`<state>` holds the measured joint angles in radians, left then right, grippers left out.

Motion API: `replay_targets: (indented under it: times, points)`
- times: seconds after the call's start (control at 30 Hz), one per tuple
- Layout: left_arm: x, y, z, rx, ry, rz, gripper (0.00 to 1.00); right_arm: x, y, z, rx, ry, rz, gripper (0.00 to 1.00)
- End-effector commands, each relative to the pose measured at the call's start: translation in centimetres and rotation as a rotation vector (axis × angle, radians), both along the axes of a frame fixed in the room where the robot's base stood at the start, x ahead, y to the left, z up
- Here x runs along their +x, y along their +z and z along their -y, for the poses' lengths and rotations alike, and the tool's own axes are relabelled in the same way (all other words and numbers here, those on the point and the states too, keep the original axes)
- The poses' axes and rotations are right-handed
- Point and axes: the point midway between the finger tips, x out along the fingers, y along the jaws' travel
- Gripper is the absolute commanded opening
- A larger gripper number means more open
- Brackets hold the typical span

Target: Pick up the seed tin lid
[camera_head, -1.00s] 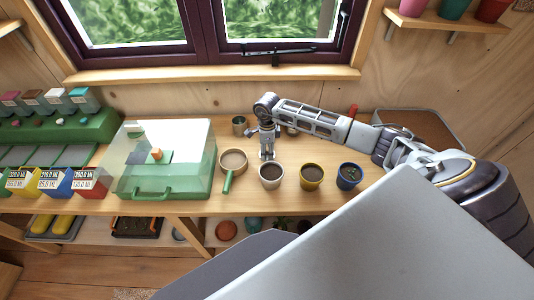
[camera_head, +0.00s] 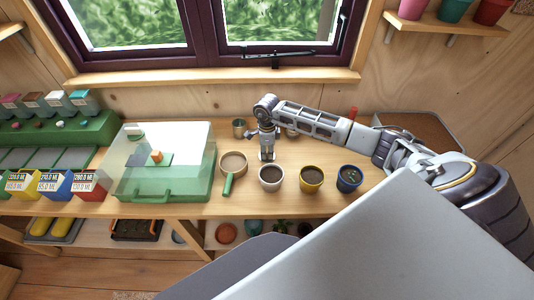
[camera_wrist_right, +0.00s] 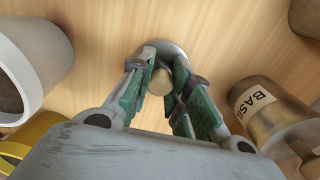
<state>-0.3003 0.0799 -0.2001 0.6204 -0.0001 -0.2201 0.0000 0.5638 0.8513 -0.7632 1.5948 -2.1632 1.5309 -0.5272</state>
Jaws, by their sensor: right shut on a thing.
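My right gripper (camera_head: 267,157) points down at the bench just behind the white pot. In the right wrist view my right gripper (camera_wrist_right: 161,88) has its green-padded fingers closed around the pale round knob (camera_wrist_right: 160,82) of the seed tin lid. The lid's grey metal disc (camera_wrist_right: 165,47) shows past the fingertips, close to the wooden bench top. Whether it touches the bench I cannot tell. In the head view the gripper hides the lid. A brass tin with a BASIL label (camera_wrist_right: 268,112) is beside the gripper and also shows behind the arm (camera_head: 291,131). My left gripper is not in view.
A white pot (camera_head: 271,178), a yellow pot (camera_head: 311,180) and a blue pot (camera_head: 349,179) line the front. A sieve with a green handle (camera_head: 228,184) lies left, beside a clear-lidded green box (camera_head: 165,196). Another tin (camera_head: 239,126) stands behind. The bench's front edge is close.

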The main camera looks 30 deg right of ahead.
Motion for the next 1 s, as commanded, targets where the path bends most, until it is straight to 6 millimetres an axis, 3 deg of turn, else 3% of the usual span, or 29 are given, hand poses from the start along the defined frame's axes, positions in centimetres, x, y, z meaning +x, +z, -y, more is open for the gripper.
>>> replay_targets:
  times: [0.17, 0.7, 1.0]
  points:
    - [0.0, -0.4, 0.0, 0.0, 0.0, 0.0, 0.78, 0.1, 1.4, 0.0, 0.0, 0.001, 0.002, 0.07]
    - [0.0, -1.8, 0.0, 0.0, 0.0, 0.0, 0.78, 0.1, 8.6, 0.0, -0.001, 0.0, 0.002, 0.07]
    - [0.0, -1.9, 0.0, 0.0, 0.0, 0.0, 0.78, 0.0, 9.7, 0.0, -0.001, 0.0, -0.001, 0.07]
